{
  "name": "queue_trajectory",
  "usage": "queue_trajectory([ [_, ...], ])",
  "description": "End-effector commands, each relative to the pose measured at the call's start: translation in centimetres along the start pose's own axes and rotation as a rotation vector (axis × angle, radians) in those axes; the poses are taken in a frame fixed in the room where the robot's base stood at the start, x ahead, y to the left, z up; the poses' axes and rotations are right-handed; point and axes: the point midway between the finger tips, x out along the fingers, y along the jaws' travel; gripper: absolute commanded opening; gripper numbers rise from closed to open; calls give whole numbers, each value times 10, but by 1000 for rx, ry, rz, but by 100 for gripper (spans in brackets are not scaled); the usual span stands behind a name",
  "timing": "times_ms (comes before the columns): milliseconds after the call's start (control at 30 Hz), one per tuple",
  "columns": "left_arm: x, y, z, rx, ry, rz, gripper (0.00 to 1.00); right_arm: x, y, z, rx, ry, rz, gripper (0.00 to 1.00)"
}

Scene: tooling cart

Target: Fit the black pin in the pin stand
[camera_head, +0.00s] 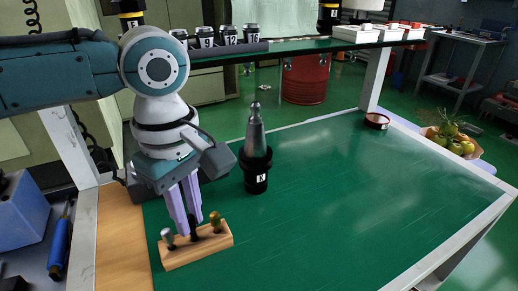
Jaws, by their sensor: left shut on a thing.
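The pin stand (212,245) is a light wooden block on the green mat, at the lower left. A silver-headed pin (167,236) stands at its left end and a brass-coloured pin (215,221) at its right end. My left gripper (192,232) points down over the middle of the stand, its lilac fingers shut on the black pin (194,226). The black pin is mostly hidden by the fingers, between the other two pins. I cannot tell how deep it sits in the stand. My right gripper is not in view.
A black tool holder with a metal taper (255,150) stands on the green mat (330,220), close to the right of my left gripper. A small dark round dish (377,121) is at the far right corner. A shelf with numbered holders (229,38) runs behind. The mat's right side is clear.

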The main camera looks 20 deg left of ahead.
Motion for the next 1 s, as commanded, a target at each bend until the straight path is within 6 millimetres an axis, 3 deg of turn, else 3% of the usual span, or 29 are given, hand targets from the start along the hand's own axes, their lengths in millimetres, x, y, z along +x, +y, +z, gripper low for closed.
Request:
queue_trajectory([
  [167, 0, 0, 0, 0, 0, 0, 0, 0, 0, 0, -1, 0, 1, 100],
  [200, 0, 0, 0, 0, 0, 0, 22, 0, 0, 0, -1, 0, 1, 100],
  [500, 0, 0, 0, 0, 0, 0, 53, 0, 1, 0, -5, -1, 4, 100],
  [767, -2, 0, 0, 0, 0, 1, 53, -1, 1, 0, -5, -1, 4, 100],
  [1000, -40, 1, 0, 2, -2, 4, 53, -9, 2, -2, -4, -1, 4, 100],
])
